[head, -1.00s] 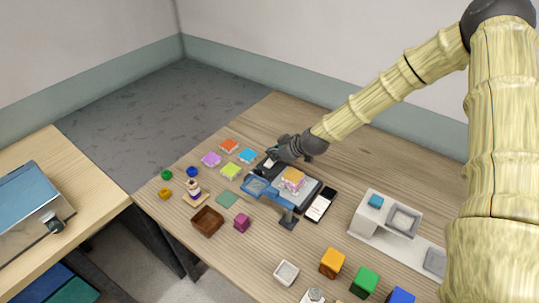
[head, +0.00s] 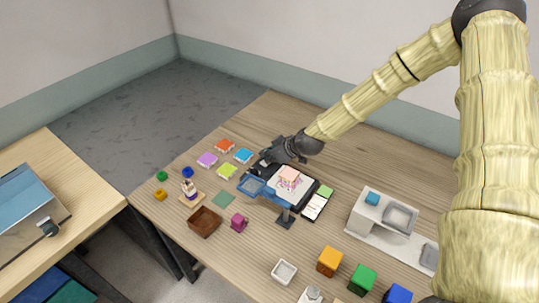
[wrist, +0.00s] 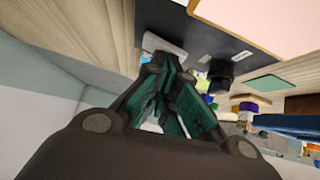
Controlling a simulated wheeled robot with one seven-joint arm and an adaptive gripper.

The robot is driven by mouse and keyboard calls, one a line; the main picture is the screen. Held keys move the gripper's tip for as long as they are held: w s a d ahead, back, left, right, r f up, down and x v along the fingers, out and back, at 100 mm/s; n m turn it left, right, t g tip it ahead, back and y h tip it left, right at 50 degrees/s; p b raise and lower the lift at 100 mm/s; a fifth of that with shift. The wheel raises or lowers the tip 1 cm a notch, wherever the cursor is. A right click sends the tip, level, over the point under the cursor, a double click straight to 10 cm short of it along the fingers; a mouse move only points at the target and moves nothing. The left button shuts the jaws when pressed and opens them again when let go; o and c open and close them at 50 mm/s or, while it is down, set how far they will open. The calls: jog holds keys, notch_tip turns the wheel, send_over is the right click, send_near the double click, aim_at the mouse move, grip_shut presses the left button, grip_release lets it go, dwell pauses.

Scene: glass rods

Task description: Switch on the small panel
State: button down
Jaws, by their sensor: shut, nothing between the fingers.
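The small panel (head: 289,191) is a dark-framed slab in the middle of the table, and its face looks bright white with a pink patterned piece on it. In the wrist view its pale pink face and dark frame (wrist: 220,45) fill the upper right. A light grey strip (wrist: 164,44) lies on the frame close to the fingertips. My gripper (head: 267,163) is shut and empty at the panel's far left edge. Its teal-lined fingers (wrist: 165,95) show in the wrist view. I cannot tell whether the fingertips touch the frame.
A blue-framed holder (head: 252,187) on a stand partly covers the panel's front left. A black-and-white card-like device (head: 316,206) with a green end lies to its right. Several coloured tiles (head: 227,171) lie left. A white stand (head: 385,218) and coloured cubes (head: 330,261) are right and front.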

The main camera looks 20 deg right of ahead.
jog(key=r, duration=0.1)
jog(key=r+p, duration=0.2)
jog(key=r, duration=0.1)
jog(key=shift+w+d, duration=0.25)
jog(key=shift+s+d+r, duration=0.1)
jog(key=shift+s+d, duration=0.05)
jog(key=shift+d, duration=0.1)
jog(key=d+b+v, duration=0.1)
jog(key=b+v, duration=0.2)
jog(key=v, duration=0.6)
jog(key=shift+w+d+r, duration=0.15)
jog(key=shift+w+d, duration=0.05)
jog(key=shift+w, duration=0.05)
jog(key=shift+d, duration=0.1)
dwell(0.4)
